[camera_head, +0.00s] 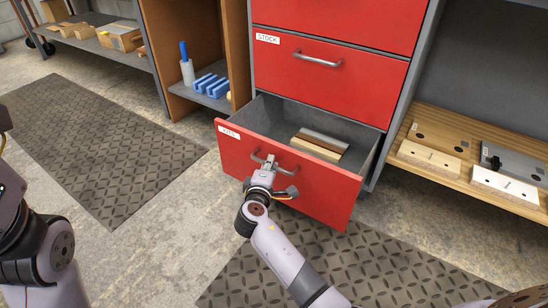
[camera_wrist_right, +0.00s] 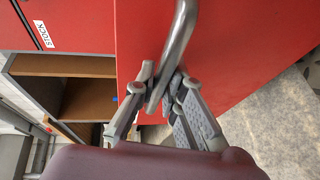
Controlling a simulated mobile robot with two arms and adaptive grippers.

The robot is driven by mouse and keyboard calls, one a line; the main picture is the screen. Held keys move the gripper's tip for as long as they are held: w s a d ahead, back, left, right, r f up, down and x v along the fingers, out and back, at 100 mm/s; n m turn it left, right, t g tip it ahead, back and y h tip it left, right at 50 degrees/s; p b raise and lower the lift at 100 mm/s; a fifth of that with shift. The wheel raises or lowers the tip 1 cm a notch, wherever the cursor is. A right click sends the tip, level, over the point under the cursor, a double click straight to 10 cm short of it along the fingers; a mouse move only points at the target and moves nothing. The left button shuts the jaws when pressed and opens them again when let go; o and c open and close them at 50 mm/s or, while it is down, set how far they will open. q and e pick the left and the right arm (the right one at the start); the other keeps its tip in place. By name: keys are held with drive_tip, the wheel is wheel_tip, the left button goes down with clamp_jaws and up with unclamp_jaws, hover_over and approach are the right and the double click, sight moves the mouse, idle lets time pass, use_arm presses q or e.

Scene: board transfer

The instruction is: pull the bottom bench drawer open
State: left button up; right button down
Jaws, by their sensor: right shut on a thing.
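The bottom bench drawer (camera_head: 326,197) is red with a grey inside and a label on its front. It stands pulled out from the cabinet, and a wooden piece and a grey piece (camera_head: 322,143) lie in it. My right gripper (camera_head: 269,166) is at the drawer's front, shut on its metal handle (camera_head: 286,168). In the right wrist view the fingers (camera_wrist_right: 159,95) close around the curved handle bar (camera_wrist_right: 178,45). My left arm shows at the left edge of the head view, but its gripper is out of view.
Closed red drawers (camera_head: 316,68) sit above, one marked STOCK. An open shelf (camera_head: 204,92) with blue blocks is left of the cabinet. A wooden bench (camera_head: 450,167) with boards is at right. Dark mats (camera_head: 102,142) lie on the concrete floor.

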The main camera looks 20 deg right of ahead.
drive_tip(key=shift+s+a, duration=0.45)
drive_tip(key=shift+a, duration=0.1)
drive_tip(key=c, duration=1.7)
unclamp_jaws()
drive_tip(key=shift+o, duration=0.2)
drive_tip(key=v, duration=1.2)
